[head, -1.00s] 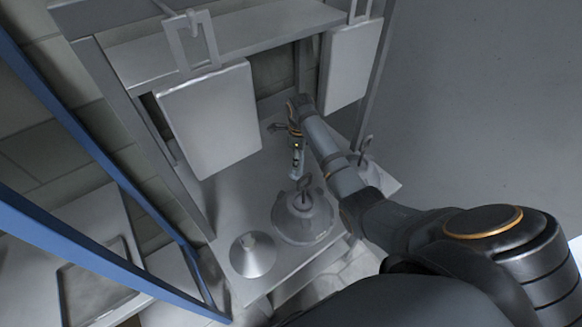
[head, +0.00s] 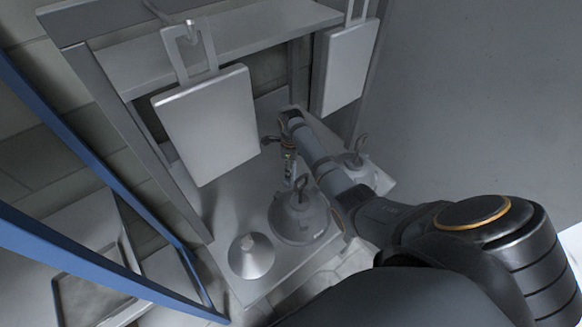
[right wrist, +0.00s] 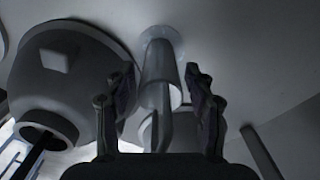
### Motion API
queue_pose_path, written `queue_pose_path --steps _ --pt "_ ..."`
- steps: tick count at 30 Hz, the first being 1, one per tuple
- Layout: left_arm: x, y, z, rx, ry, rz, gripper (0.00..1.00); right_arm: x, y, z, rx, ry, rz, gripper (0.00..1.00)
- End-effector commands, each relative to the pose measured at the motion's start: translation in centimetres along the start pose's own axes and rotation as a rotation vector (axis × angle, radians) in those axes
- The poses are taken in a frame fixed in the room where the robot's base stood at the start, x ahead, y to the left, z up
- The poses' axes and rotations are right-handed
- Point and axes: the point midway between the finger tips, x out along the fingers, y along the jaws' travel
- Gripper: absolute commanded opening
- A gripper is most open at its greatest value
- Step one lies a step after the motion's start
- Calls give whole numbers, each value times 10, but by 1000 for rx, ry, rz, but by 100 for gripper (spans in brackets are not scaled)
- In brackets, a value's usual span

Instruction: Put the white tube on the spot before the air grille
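In the right wrist view, a pale tube (right wrist: 158,78), grey in this dim light, stands between the fingers of my right gripper (right wrist: 161,100). The surface is at the top of this picture, and the tube's end meets it inside a faint pale round spot (right wrist: 176,39). The fingers are apart, with a visible gap on each side of the tube. In the head view my right gripper (head: 289,174) points down behind a grey bell-shaped vessel; the tube cannot be made out there. My left gripper is not in view. I cannot pick out the air grille.
The grey vessel with a ring handle (head: 300,222) stands close in front of my right gripper. A grey cone (head: 252,262) stands to its left, and another ringed vessel (head: 357,172) to the right. Two white panels (head: 208,125) (head: 345,65) hang from hooks above. A blue frame (head: 95,150) is at left.

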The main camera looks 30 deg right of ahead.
Motion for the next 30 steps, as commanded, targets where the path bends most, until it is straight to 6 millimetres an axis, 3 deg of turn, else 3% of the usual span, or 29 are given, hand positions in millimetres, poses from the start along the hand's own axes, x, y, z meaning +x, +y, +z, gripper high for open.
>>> queue_pose_path --steps 11,24,30 --pt "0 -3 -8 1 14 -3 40 -8 -1 0 0 -1 -2 58" --pt "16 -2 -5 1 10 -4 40 -103 -1 0 1 -2 -3 58" --pt "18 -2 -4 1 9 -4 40 -121 0 0 1 0 0 58"
